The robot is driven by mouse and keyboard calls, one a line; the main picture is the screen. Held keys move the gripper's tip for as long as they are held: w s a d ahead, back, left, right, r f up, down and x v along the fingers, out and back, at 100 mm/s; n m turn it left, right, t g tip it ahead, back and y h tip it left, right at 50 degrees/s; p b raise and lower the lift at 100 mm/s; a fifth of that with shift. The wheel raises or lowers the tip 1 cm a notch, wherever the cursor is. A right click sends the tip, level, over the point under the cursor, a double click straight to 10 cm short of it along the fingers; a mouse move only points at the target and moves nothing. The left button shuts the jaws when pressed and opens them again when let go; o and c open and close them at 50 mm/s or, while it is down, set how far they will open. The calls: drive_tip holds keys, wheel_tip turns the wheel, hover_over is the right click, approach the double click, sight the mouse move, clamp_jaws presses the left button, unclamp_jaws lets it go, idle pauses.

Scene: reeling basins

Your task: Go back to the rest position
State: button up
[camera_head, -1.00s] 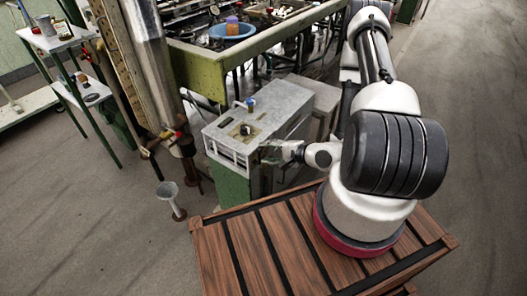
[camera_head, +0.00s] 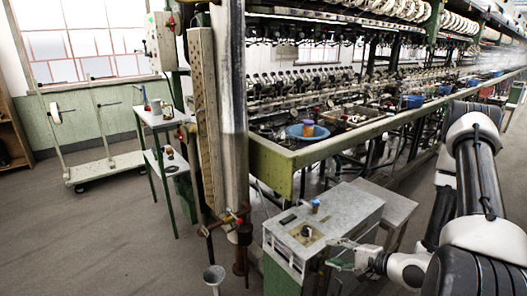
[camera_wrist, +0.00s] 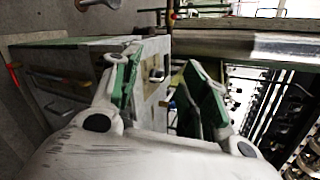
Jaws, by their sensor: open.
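My gripper (camera_head: 341,254) is at the lower right in the head view, by the front right edge of a grey-topped cabinet (camera_head: 350,205). In the wrist view my gripper (camera_wrist: 160,80) has its two green-and-white fingers spread apart with nothing held between them. The cabinet (camera_wrist: 75,60) fills the left and middle of that view, beyond the fingers. I cannot tell whether the fingers touch it. My arm runs along the right edge of the head view.
A small cup (camera_head: 315,206) and a dark knob (camera_head: 306,231) are on the cabinet top. Behind stands the long reeling bench (camera_head: 275,165) with a blue basin (camera_head: 307,132). A metal post (camera_head: 233,120) and a funnel stand (camera_head: 214,277) are left. Floor at lower left is clear.

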drive_tip(key=s+a+r+n+g+y, duration=0.1)
drive_tip(key=a+r+n+g+y, duration=0.15)
drive_tip(key=r, duration=0.35)
drive_tip(key=s+a+r+n+g+y, duration=0.2)
drive_tip(key=r+n, duration=0.1)
drive_tip(key=r, duration=0.4)
drive_tip(key=s+r+n+g+h, duration=0.3)
drive_tip(key=s+r+n+g, duration=0.3)
drive_tip(key=s+r, duration=0.3)
drive_tip(key=s+d+r+n+t+h, duration=0.1)
drive_tip(key=s+d+r+t+h, duration=0.1)
drive_tip(key=d+r+h, duration=0.3)
drive_tip(key=s+d+r+n+t+h, duration=0.1)
drive_tip(key=s+d+r+t+h, duration=0.1)
drive_tip(key=d+r+h, duration=0.3)
drive_tip(key=s+d+r, duration=0.1)
drive_tip(key=d+r, duration=0.3)
drive_tip(key=shift+r+t, duration=0.35)
drive_tip(key=shift+r, duration=0.05)
drive_tip(key=shift+s+d, duration=0.1)
drive_tip(key=shift+d, duration=0.05)
